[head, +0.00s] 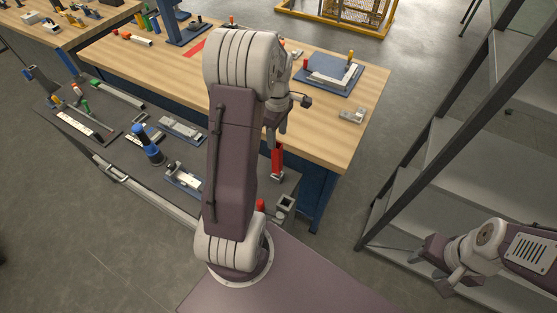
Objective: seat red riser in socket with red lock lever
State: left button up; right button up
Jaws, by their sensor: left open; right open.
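A tall red block (277,158), which looks like the red riser, stands roughly upright with a pale grey foot at the right end of the dark lower bench. My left gripper (276,133) is open just above its top; whether the fingertips touch or straddle it I cannot tell. A grey block with a square opening (286,204) sits nearer, with a red knob (260,206) beside it, partly hidden by my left arm. Whether these are the socket and its red lock lever I cannot tell. My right gripper (447,279) is open and empty at the lower right, away from the bench.
A blue plate (336,85) with a white angled part and red and yellow posts lies on the wooden table (330,135). A grey block (352,115) is near its edge. A blue cylinder (148,143) and several fixtures stand on the lower bench.

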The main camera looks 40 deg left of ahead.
aim_at(277, 154)
pick_arm(q)
jog(key=shift+w+f, duration=0.1)
jog(key=shift+f, duration=0.3)
jog(key=f, duration=0.1)
jog(key=f+p, duration=0.1)
jog(key=f, duration=0.2)
jog(key=shift+s+p, duration=0.3)
jog(key=shift+w+f, duration=0.15)
jog(key=shift+f, duration=0.3)
grip_shut()
jog(key=shift+r, duration=0.1)
